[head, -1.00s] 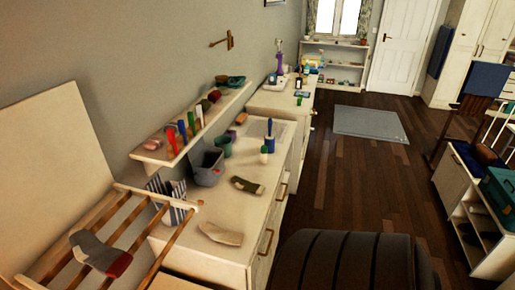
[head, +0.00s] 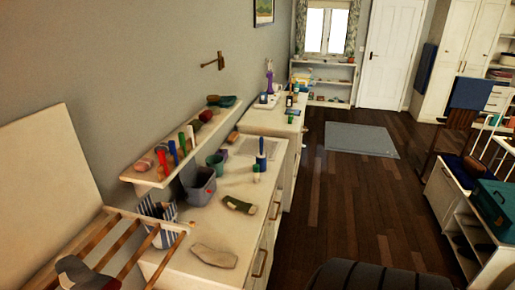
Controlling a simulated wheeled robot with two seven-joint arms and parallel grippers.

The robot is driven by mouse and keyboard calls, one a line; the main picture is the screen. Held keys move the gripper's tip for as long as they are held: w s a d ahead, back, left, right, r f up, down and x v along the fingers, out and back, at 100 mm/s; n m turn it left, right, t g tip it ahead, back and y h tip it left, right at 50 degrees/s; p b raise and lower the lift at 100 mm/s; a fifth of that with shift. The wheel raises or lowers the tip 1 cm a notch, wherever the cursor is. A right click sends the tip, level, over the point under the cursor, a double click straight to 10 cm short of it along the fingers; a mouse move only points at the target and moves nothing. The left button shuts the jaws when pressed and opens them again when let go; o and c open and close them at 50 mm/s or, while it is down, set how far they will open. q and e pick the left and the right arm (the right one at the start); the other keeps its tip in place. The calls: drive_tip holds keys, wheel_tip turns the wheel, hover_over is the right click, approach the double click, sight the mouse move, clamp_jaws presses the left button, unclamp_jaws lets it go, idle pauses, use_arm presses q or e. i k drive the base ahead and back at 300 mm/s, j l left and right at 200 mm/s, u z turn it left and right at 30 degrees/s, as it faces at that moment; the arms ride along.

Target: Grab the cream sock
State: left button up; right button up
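A cream sock (head: 214,257) lies flat on the near end of the white dresser top (head: 180,272), close to its front edge. An olive-green sock (head: 239,204) lies farther back on the same top. A grey sock with a dark red part (head: 84,272) lies on the wooden slatted rack at the lower left, cut off by the picture's bottom edge. Neither of my grippers shows in the head view.
A grey bin (head: 200,188), a striped container (head: 160,222) and a green cup (head: 215,163) stand along the wall side of the dresser. A wall shelf (head: 150,178) with small items hangs above. Dark wooden floor (head: 320,205) is open to the right.

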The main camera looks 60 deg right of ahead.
sight(208, 255)
drive_tip(key=z, duration=1.55)
